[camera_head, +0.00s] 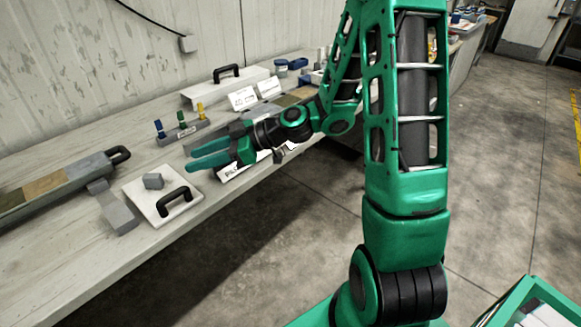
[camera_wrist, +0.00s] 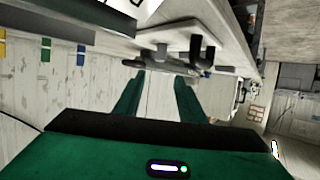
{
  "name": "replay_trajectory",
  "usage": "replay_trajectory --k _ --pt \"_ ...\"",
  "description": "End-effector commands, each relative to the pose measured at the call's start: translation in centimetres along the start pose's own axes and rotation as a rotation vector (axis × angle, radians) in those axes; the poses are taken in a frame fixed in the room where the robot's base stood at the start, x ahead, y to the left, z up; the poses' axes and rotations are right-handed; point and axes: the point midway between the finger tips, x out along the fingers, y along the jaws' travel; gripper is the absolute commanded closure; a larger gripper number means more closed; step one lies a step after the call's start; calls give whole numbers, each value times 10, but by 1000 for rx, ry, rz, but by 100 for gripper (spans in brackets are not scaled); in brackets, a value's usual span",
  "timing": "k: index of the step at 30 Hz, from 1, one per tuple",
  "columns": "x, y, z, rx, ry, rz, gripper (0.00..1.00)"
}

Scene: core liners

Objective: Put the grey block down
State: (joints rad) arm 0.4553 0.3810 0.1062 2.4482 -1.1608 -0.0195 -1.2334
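A small grey block (camera_head: 153,181) rests on a white board with a black handle (camera_head: 173,201). The white board (camera_head: 140,198) lies near the front edge of the bench. A longer flat grey bar (camera_head: 118,213) lies just left of the board; I cannot tell for certain which grey piece the task names. My gripper (camera_head: 207,156) is above the bench, right of and behind the small block, fingers pointing left. In the wrist view its two fingers (camera_wrist: 158,95) stand apart with nothing between them. The small block (camera_wrist: 161,52) and handle (camera_wrist: 203,52) show beyond the fingertips.
A long core tray (camera_head: 50,188) with a black end handle lies at the left. A stand with blue, green and yellow pegs (camera_head: 182,133) is behind my gripper. A white case (camera_head: 225,88) and label cards (camera_head: 242,98) stand farther back. Bare bench lies in front left.

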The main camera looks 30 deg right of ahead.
Motion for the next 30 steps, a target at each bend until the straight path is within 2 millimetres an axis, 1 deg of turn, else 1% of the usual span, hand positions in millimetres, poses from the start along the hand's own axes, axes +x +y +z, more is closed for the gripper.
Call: replay_trajectory --k 2,5,8,11,12,14,15,17,18,19,20,21,23,24,26,27,30 --pt "0 0 0 1 -4 0 63" --pt "-4 -4 6 10 -47 -3 63" --pt "-16 -10 24 47 -160 -4 63" --pt "-42 -17 50 122 -325 21 63" --pt "-55 -19 60 163 -396 42 63" --pt "-79 -22 74 231 -497 85 63" --pt "-96 -24 83 281 -561 121 63" --pt "-124 -28 94 365 -650 184 63" --pt "-144 -31 100 424 -704 233 63" --pt "-159 -33 104 472 -740 272 63" --pt "-174 -36 108 520 -775 313 63" --pt "-196 -42 112 590 -816 371 63" --pt "-227 -51 116 697 -866 462 63" --pt "-247 -59 119 775 -894 524 63" --pt "-276 -73 121 892 -922 619 63" --pt "-294 -82 122 969 -934 678 63" --pt "-330 -106 123 1147 -942 808 63"
